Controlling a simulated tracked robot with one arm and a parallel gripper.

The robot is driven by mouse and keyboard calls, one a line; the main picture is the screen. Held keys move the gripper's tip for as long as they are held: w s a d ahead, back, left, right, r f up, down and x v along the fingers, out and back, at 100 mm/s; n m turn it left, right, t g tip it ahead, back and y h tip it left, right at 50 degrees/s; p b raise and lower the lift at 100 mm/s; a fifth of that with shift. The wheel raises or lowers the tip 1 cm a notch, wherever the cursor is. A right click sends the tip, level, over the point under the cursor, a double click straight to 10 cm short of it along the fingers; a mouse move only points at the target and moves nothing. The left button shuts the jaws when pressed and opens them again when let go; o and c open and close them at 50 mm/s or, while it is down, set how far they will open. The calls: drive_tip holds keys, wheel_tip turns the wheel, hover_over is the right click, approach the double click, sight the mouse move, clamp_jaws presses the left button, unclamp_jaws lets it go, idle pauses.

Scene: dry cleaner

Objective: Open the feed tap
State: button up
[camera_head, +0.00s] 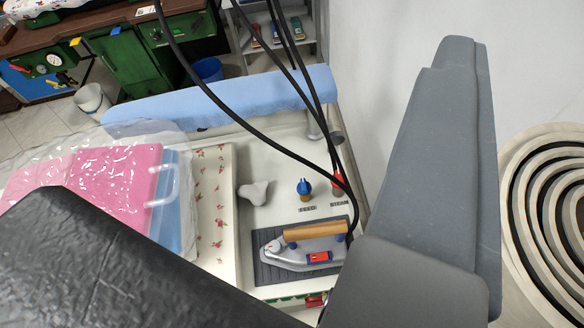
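Two small taps stand on the cream board of the ironing station: a blue-handled tap (304,187) and a red-handled tap (338,181). A large grey part of mine (455,170) rises at the right, and a black part of mine fills the lower left. Both are apart from the taps. The fingertips of my gripper cannot be made out, nor whether it is open.
An iron (305,252) with a wooden handle rests on a dark ribbed mat, just below the taps. Wrapped pink and blue cloth (105,180) lies left. A blue padded sleeve board (225,97) stands behind. Black hoses hang across. A white wall is at right.

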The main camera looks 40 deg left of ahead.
drive_tip(key=w+a+f+g+p, duration=0.25)
drive_tip(key=w+f, duration=0.25)
drive_tip(key=w, duration=0.6)
drive_tip(key=n+g+p, duration=0.7)
drive_tip(key=g+p, duration=0.2)
drive_tip(key=g, duration=0.4)
hover_over(304, 184)
wheel_tip(304, 184, down, 37)
wheel_tip(304, 184, down, 13)
drive_tip(key=shift+f+p, duration=0.15)
drive_tip(key=shift+p, duration=0.65)
